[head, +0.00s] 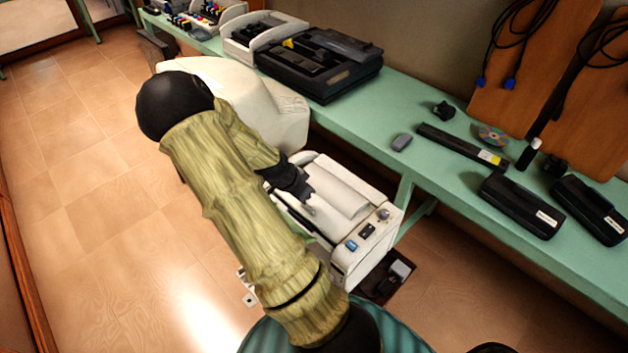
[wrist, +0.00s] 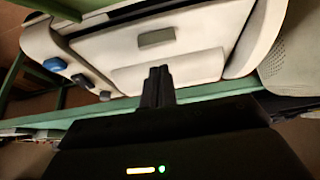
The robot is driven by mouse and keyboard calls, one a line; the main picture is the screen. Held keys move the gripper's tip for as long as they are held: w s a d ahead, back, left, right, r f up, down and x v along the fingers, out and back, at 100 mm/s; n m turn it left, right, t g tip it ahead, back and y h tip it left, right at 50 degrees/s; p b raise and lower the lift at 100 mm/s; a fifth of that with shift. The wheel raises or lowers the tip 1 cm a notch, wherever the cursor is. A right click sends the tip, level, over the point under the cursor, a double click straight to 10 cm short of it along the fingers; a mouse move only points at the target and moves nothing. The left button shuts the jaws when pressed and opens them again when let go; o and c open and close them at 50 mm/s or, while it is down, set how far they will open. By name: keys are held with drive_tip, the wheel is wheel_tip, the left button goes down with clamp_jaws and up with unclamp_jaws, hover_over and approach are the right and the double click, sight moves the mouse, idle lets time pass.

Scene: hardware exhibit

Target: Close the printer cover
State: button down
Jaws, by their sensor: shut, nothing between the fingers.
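The printer (head: 362,252) is a cream-white machine with a blue button and dark buttons on its near side. It stands beside the green table. Its pale cover (head: 340,188) is on top, and I cannot tell for sure how far it stands open. The wrist view shows a flat white panel (wrist: 190,58) of the printer with a small grey rectangle on it. My gripper (head: 310,206) is over the printer, its fingers together and empty. In the wrist view the fingertips (wrist: 160,70) are in front of the panel; contact is unclear. My arm hides the printer's left part.
A rounded cream machine (head: 245,98) stands just behind the printer. The green table (head: 440,190) holds a black device (head: 320,65), a disc (head: 491,135) and black cartridges. A dark object (head: 385,283) lies low by the printer's right. Tiled floor at left is clear.

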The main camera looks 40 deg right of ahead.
drive_tip(key=a, duration=0.6)
drive_tip(key=a+f+b, duration=0.1)
drive_tip(key=a, duration=0.2)
drive_tip(key=shift+s+a+f, duration=0.1)
drive_tip(key=shift+s+a, duration=0.1)
drive_tip(key=shift+s, duration=0.1)
drive_tip(key=shift+w, duration=0.1)
